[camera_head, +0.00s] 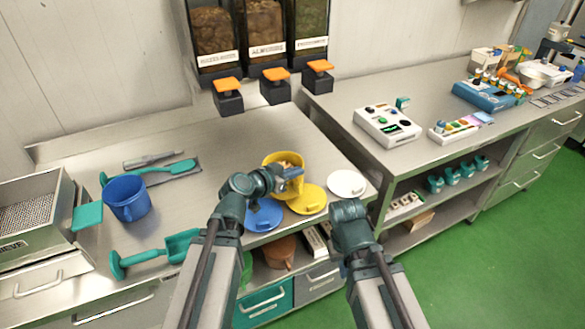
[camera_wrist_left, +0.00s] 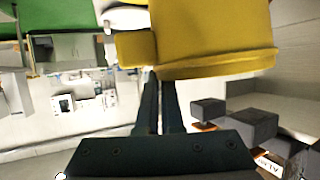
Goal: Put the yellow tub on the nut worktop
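The yellow tub (camera_head: 270,160) is over the front right part of the steel worktop (camera_head: 235,143) below the nut dispensers; I cannot tell whether it touches the surface. My left gripper (camera_head: 291,184) is at the tub's handle side. In the left wrist view the tub (camera_wrist_left: 215,35) fills the top, and my left gripper's fingers (camera_wrist_left: 160,90) are close together at its handle (camera_wrist_left: 137,48), seemingly shut on it. A yellow lid-like disc (camera_head: 309,200) lies just below the tub in the picture. My right gripper (camera_head: 350,215) is right of it, its fingers hidden.
A blue disc (camera_head: 263,217) and a white disc (camera_head: 346,184) flank the yellow one. A blue jug (camera_head: 127,199) and teal scoops (camera_head: 150,258) are at left. Nut dispensers (camera_head: 265,45) stand at the back. A scale (camera_head: 387,126) is on the right-hand counter.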

